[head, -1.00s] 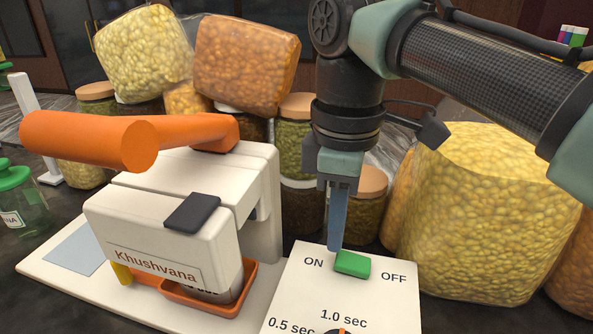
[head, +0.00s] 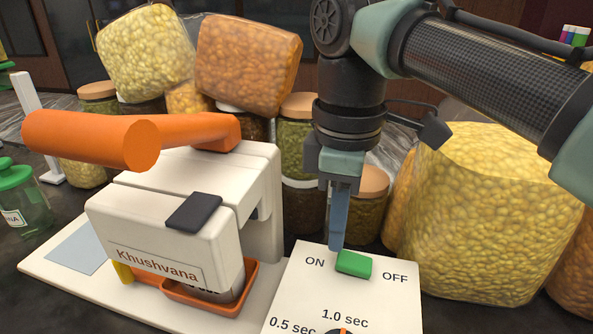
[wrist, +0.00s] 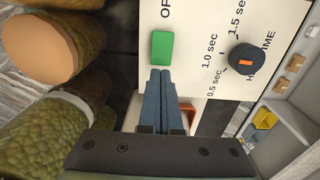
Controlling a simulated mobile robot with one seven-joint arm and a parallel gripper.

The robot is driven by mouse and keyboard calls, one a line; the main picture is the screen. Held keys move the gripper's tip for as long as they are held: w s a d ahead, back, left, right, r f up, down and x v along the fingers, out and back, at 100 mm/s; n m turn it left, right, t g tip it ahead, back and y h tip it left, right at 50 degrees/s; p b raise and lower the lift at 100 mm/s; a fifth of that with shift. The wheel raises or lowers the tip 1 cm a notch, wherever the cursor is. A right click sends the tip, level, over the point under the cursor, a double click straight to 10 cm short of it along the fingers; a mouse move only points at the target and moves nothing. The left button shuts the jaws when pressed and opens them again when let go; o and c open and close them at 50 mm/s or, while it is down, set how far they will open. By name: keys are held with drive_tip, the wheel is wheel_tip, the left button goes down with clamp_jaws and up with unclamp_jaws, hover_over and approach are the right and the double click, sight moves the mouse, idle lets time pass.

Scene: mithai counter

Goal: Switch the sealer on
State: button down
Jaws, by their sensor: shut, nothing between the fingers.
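The sealer (head: 165,238) is a white machine with an orange handle and the name Khushvana on its front. Its white control panel (head: 300,300) carries a green rocker switch (head: 354,263) between the words ON and OFF. In the wrist view the green switch (wrist: 162,48) lies just beyond my fingertips. My gripper (head: 337,246) is shut and empty, pointing down at the ON side of the switch. The fingertips (wrist: 160,72) are at the switch's edge; I cannot tell whether they touch it. The ON label is hidden in the wrist view.
A dark timer dial (wrist: 247,58) with an orange mark sits on the same panel. Large bags of yellow snacks (head: 487,215) stand right and behind. Lidded jars (head: 296,140) stand behind the sealer. A green-lidded jar (head: 20,200) is at far left.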

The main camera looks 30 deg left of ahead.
drive_tip(key=shift+f+b, duration=0.4)
drive_tip(key=shift+f, duration=0.7)
idle(0.7)
drive_tip(key=shift+r, duration=0.1)
wheel_tip(320, 180, up, 7)
drive_tip(key=p, duration=0.8)
drive_tip(key=shift+d, duration=0.1)
idle(0.5)
